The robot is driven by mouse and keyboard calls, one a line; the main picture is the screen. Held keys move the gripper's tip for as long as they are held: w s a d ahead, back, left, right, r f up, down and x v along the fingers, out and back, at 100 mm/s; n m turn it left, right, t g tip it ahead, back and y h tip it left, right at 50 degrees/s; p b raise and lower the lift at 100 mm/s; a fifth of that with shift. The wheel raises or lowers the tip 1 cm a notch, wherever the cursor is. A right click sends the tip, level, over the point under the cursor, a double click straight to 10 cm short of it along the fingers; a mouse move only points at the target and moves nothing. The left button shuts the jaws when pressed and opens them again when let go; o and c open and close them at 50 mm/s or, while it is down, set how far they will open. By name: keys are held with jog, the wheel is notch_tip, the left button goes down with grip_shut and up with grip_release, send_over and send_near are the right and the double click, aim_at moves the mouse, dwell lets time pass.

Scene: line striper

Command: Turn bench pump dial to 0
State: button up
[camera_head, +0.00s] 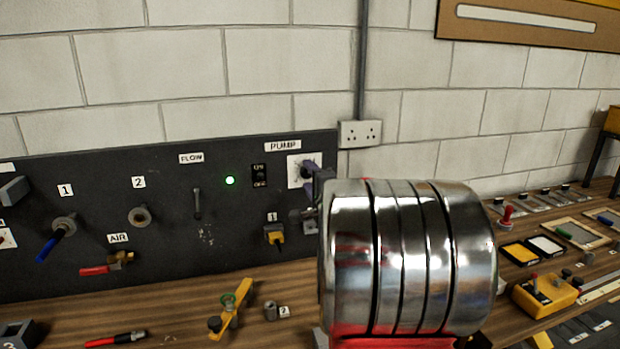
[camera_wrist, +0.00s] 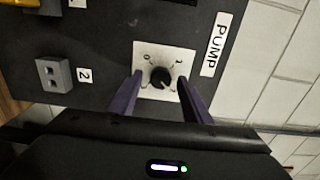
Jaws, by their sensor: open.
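The pump dial (camera_wrist: 160,77) is a small black round knob on a white plate marked 0 and 1, beside the PUMP label (camera_wrist: 217,44). Which mark its pointer faces is too small to tell. My gripper (camera_wrist: 160,84) is open, with one purple finger on each side of the knob and a visible gap to each. In the head view, the white dial plate (camera_head: 294,172) shows at the right of the dark panel. My gripper (camera_head: 312,174) is in front of it there, and the knob is hidden.
The dark panel (camera_head: 90,220) also carries a green light (camera_head: 230,181), an ON/OFF switch (camera_head: 259,175), a flow lever (camera_head: 197,204) and a yellow plug (camera_head: 275,235). A wall socket (camera_head: 360,134) is just right of the panel. Loose parts lie on the wooden bench (camera_head: 180,310).

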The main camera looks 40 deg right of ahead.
jog(key=c, duration=1.1)
jog(key=shift+d, duration=0.15)
jog(key=shift+o, duration=0.2)
jog(key=shift+f, duration=0.1)
